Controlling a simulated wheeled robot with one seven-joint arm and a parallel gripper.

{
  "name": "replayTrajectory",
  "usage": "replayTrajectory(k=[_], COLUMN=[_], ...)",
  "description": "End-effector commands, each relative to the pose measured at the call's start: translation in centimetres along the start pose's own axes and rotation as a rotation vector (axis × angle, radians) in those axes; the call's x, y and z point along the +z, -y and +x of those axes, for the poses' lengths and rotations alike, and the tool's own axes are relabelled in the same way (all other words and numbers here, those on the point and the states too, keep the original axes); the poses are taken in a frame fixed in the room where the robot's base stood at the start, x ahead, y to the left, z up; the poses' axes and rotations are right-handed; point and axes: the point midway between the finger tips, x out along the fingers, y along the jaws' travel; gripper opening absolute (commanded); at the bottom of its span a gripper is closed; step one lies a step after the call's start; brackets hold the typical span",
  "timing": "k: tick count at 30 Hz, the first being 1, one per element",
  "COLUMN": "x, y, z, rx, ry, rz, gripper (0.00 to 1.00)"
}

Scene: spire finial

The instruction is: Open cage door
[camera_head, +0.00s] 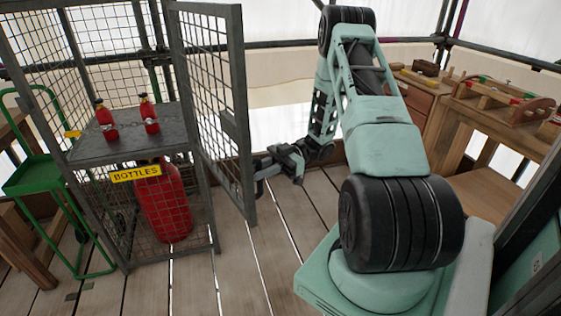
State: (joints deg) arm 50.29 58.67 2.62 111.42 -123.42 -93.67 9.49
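The cage door (207,85), a grey metal frame with wire mesh, stands swung out from the bottle cage (140,148) at an angle, leaving the upper front partly open. A dark latch plate (230,128) is on its free edge side. My gripper (264,172) is at the right side of the door's free edge, close to a small handle-like part there. Whether it touches or grips the door is too small to tell, and its fingers are partly lost against the dark door frame.
Small red bottles (150,115) stand on the cage shelf (125,140), and a large red cylinder (164,205) stands below. A green trolley (42,175) is at left. A wooden workbench (500,125) is at right. Plank floor (285,235) lies clear between door and base.

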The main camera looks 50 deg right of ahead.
Motion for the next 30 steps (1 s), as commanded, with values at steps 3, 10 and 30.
replayTrajectory(k=[3, 10, 30], x=[0.2, 0.3, 0.0], y=[0.0, 0.0, 0.1], z=[-2.0, -7.4, -16.6], rx=[0.002, 0.002, -0.001], ry=[0.003, 0.003, -0.001], rz=[-0.002, -0.001, 0.001], gripper=[0.23, 0.23, 0.23])
